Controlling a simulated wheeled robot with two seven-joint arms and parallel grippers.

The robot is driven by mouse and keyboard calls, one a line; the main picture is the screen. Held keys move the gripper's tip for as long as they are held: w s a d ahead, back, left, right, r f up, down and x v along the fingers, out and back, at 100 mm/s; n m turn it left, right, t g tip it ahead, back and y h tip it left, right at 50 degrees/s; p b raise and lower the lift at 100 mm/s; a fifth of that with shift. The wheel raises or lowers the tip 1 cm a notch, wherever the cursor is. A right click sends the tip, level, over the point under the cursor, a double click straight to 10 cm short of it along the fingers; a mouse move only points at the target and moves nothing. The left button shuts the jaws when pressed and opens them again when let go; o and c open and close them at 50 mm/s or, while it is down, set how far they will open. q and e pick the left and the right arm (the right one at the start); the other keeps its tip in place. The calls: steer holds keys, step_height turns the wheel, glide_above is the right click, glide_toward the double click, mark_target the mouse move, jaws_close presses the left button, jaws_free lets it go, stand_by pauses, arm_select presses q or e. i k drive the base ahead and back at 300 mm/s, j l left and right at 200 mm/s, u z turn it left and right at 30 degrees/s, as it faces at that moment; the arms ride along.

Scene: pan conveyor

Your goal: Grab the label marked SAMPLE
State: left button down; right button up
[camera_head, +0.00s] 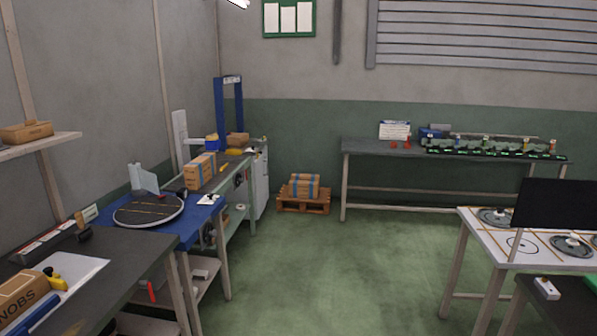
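No label that I can read as SAMPLE shows in the head view; the small print is too far off to make out. A small pale card (90,212) stands at the back of the dark table on the left. A small white piece with a dark mark (208,199) lies at the right edge of the blue table. Whether either one is the label, I cannot tell. Neither of my grippers is in view.
The dark left table (121,255) carries a KNOBS box (22,297). The blue table holds a round dark turntable (148,210). A pallet with a carton (304,187) stands at the back wall. A white table with pan lids (467,217) is at right. The middle floor is clear.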

mark_target(28, 248)
steer(key=u, duration=1.8)
steer(key=i+l, duration=0.2)
steer(key=i+l+u, duration=0.15)
steer(key=l, duration=0.25)
steer(key=i+l, duration=0.25)
steer(key=i+l+u, duration=0.15)
steer(key=l, duration=0.2)
steer(key=i+l, duration=0.2)
steer(key=l, duration=0.15)
steer(key=i+l+u, duration=0.15)
steer(key=l, duration=0.2)
steer(key=i+l, duration=0.15)
steer(key=l, duration=0.2)
steer(key=i+l+u, duration=0.1)
steer(key=l, duration=0.25)
steer(key=i+l+u, duration=0.1)
steer(key=l+u, duration=0.15)
steer(key=l, duration=0.5)
steer(key=l+u, duration=0.25)
steer(key=l, duration=0.5)
steer(key=l+u, duration=0.25)
steer(key=l, duration=0.5)
steer(key=k+l+u, duration=0.1)
steer(key=l+u, duration=0.15)
steer(key=l, duration=0.5)
